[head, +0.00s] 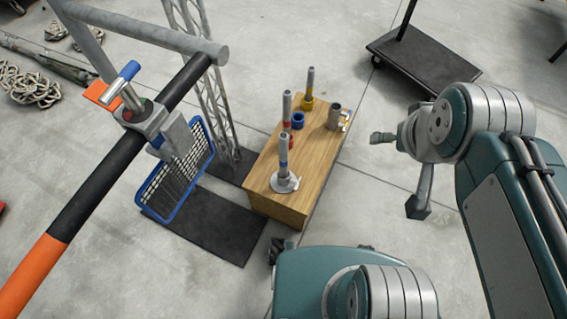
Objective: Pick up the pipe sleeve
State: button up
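Several small pipe parts stand upright on the wooden box (312,180). I cannot tell for sure which is the pipe sleeve. A short, wide grey hollow cylinder (334,116) stands at the box's right edge, beside a yellow fitting (345,119). A short blue hollow ring (298,120) stands near the middle. Thin grey pipes with a yellow (308,103), a red (287,126) and a blue band (283,166) stand around them. My gripper (394,172) is to the right of the box, apart from these parts. Its two fingers are spread and nothing shows between them.
An orange and black bar (110,175) with a clamp (152,120) crosses the left side. A blue-framed mesh panel (178,172) and a lattice post (205,85) stand left of the box. A black flat cart (420,58) stands behind. Grey floor is clear between cart and box.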

aim_at(334, 116)
jog(key=u, duration=0.7)
jog(key=i+l+u, duration=0.1)
jog(key=l+u, duration=0.85)
jog(key=l, duration=0.2)
jog(key=k+l+u, duration=0.1)
jog(key=l+u, duration=0.4)
jog(key=k+l, duration=0.1)
jog(key=l, duration=0.35)
jog(key=k+l, duration=0.1)
jog(key=l, duration=0.35)
jog(key=k+l+u, duration=0.1)
jog(key=l, duration=0.35)
jog(key=k+l, duration=0.1)
jog(key=l, duration=0.3)
